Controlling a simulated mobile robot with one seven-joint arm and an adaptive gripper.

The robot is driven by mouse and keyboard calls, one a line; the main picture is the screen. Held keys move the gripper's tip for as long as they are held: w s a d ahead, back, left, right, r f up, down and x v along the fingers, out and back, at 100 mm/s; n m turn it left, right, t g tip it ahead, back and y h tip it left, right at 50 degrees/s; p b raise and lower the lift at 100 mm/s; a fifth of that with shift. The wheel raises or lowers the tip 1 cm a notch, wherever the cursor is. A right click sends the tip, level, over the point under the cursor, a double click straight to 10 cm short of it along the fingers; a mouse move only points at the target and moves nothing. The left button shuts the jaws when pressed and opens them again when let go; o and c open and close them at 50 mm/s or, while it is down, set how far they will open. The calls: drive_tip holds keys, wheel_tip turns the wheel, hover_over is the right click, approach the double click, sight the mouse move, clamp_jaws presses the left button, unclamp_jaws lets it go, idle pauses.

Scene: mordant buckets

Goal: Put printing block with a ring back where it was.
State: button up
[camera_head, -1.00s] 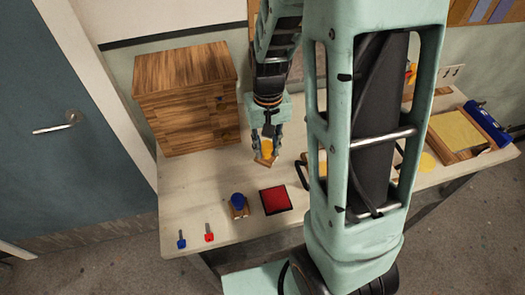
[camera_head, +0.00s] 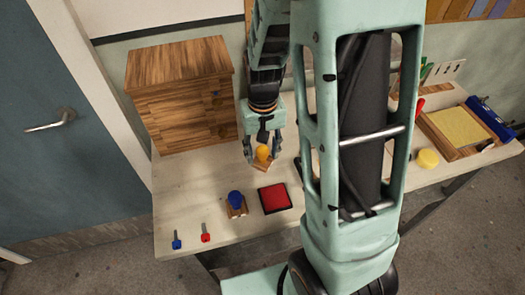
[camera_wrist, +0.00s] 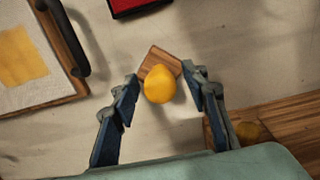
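A printing block with a yellow knob (camera_head: 262,153) on a small wooden base stands on the table, in front of the wooden drawer cabinet. In the wrist view the yellow knob (camera_wrist: 160,84) and its base (camera_wrist: 158,59) lie between the fingers. My gripper (camera_head: 262,156) is open around it, with gaps on both sides of the knob; whether a fingertip touches the base corners I cannot tell. Another block with a blue knob (camera_head: 236,199) stands nearer the front edge. No ring shows on either block; their undersides are hidden.
A red ink pad (camera_head: 275,198) lies beside the blue-knobbed block. The cabinet (camera_head: 182,95) stands close behind-left of my gripper. A dark-handled framed sheet (camera_wrist: 28,60) is at left in the wrist view. Blue (camera_head: 176,240) and red (camera_head: 205,233) small tools lie front left.

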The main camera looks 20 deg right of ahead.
sight(262, 149)
wheel_tip(262, 149, up, 12)
drive_tip(key=shift+r, duration=0.15)
idle(0.6)
idle(0.3)
